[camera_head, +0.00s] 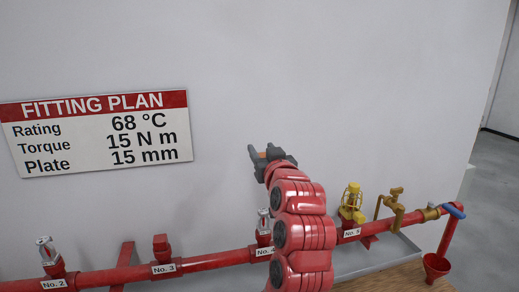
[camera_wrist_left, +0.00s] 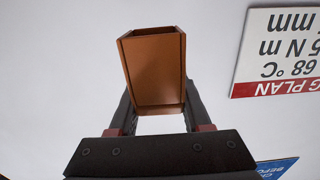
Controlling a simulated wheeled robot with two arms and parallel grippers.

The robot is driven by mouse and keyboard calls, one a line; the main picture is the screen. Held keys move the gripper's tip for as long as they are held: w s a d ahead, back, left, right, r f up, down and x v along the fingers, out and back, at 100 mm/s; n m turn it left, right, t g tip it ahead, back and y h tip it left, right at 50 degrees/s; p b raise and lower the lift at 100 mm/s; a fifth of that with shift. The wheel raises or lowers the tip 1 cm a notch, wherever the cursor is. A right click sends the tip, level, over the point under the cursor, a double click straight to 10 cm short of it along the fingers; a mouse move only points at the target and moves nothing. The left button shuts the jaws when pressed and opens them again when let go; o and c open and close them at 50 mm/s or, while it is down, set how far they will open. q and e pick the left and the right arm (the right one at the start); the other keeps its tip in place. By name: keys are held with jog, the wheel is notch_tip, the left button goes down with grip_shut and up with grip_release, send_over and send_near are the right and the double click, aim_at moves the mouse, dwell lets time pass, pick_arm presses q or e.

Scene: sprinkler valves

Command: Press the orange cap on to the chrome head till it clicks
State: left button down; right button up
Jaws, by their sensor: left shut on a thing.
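My left gripper (camera_head: 262,157) is raised in front of the white wall, above the red pipe. It is shut on the orange cap (camera_wrist_left: 155,75), a hollow box shape whose open end shows in the left wrist view. In the head view only a sliver of the cap shows between the jaws. A chrome head (camera_head: 263,221) stands upright at No. 4, below the gripper and apart from it, its lower part beside my arm. Another chrome head (camera_head: 46,250) stands at No. 2 on the far left. My right gripper is not in view.
The red pipe (camera_head: 207,261) runs along the wall with a red fitting (camera_head: 161,245) at No. 3 and a yellow head (camera_head: 352,200) at No. 5. A fitting plan sign (camera_head: 95,133) hangs at left.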

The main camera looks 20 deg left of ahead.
pick_arm(q)
jog(key=shift+w+a+f+b, duration=0.25)
jog(key=shift+a+b, duration=0.05)
jog(key=shift+a, duration=0.15)
notch_tip(320, 180, down, 8)
jog(key=b, duration=0.7)
jog(key=shift+d+r, duration=0.15)
jog(key=shift+r, duration=0.05)
jog(key=shift+s, duration=0.1)
jog(key=shift+b, duration=0.5)
jog(key=shift+f+b, duration=1.55)
jog(key=shift+f, duration=0.25)
jog(key=shift+b, duration=0.3)
jog(key=shift+f+b, duration=1.2)
jog(key=shift+f, duration=0.15)
